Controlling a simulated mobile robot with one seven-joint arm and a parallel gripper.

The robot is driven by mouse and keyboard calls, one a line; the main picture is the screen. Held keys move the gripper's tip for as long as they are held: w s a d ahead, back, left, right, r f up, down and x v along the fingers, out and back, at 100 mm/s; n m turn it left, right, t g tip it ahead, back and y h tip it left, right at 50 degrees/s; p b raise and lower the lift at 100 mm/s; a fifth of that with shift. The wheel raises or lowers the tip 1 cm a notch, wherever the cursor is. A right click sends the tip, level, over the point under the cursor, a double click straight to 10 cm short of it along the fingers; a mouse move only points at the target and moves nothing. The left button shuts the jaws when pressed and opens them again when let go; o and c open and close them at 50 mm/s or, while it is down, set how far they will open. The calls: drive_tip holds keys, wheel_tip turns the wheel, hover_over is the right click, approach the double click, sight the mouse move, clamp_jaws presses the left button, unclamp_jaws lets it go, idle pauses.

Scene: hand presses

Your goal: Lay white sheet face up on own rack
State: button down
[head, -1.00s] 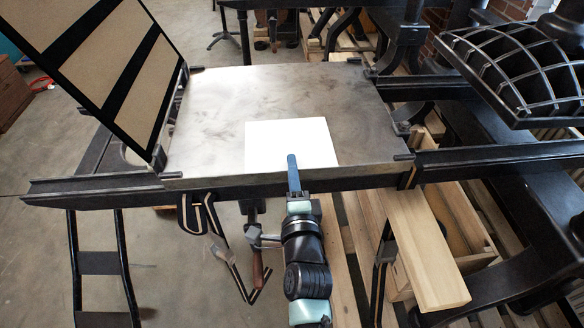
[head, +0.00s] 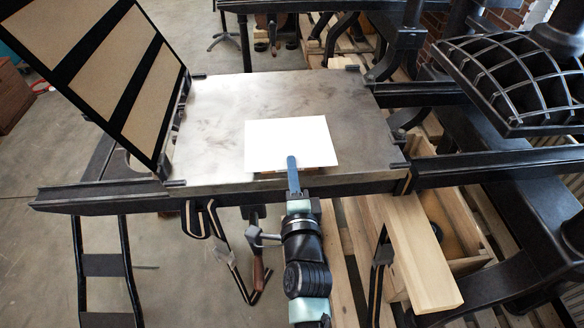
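The white sheet (head: 286,137) is over the metal press bed (head: 215,115); its upper side is blank. My gripper (head: 292,162) is at the sheet's near edge, with one blue finger lying over it; the lower finger is hidden. The gripper looks shut on that edge. A brown strip (head: 318,171), perhaps a block under the sheet, shows below the near edge, so the sheet seems slightly raised. I cannot make out a rack for the sheet in this view.
A hinged frame with tan panels (head: 95,62) stands tilted up at the bed's left. Black rails (head: 110,197) run along the near side. A dark ribbed press part (head: 520,80) is at the right. A pale wooden board (head: 425,255) lies at lower right.

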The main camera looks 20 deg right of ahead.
drive_tip(key=s+a+r+p, duration=0.2)
drive_tip(key=s+p, duration=0.2)
drive_tip(key=s, duration=0.2)
drive_tip(key=shift+s+r+p, duration=0.3)
drive_tip(key=shift+s+r, duration=0.05)
drive_tip(key=shift+r, duration=0.05)
idle(0.5)
